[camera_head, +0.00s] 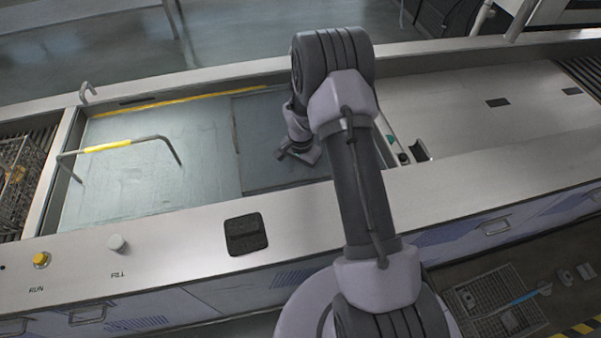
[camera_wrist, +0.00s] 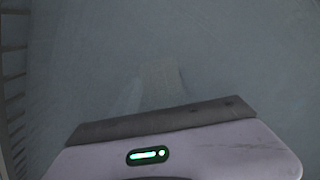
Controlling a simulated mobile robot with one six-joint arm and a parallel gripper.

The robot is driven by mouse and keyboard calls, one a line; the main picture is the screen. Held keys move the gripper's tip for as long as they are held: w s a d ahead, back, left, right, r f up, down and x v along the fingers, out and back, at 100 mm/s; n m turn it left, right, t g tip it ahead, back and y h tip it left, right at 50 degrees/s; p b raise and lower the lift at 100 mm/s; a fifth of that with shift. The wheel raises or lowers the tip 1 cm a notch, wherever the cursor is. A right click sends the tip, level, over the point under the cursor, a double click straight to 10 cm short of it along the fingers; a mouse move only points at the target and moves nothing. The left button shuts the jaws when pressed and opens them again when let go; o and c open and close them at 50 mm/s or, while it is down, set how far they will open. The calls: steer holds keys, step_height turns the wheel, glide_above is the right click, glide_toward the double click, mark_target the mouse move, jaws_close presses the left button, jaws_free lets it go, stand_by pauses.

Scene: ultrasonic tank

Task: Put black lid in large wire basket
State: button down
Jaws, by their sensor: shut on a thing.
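My gripper (camera_head: 300,152) hangs low over the right part of the open tank, beyond my forearm. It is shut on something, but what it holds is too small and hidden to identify. In the wrist view, a dark grey strip with small dots (camera_wrist: 160,121) crosses just beyond my gripper's pale housing. A flat black square piece (camera_head: 246,233) with a raised part lies on the front ledge, apart from my gripper; I cannot tell if it is the black lid. A wire basket (camera_head: 18,180) stands at the far left, cut off by the picture edge.
A bent wire handle with a yellow grip (camera_head: 107,147) stands over the tank's left part. The front ledge carries a yellow button (camera_head: 41,260) and a pale knob (camera_head: 117,243). A white deck (camera_head: 470,115) lies right.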

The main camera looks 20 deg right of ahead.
steer(key=shift+w+r, duration=0.1)
steer(key=c, duration=0.6)
jaws_free()
steer(key=shift+o, duration=0.2)
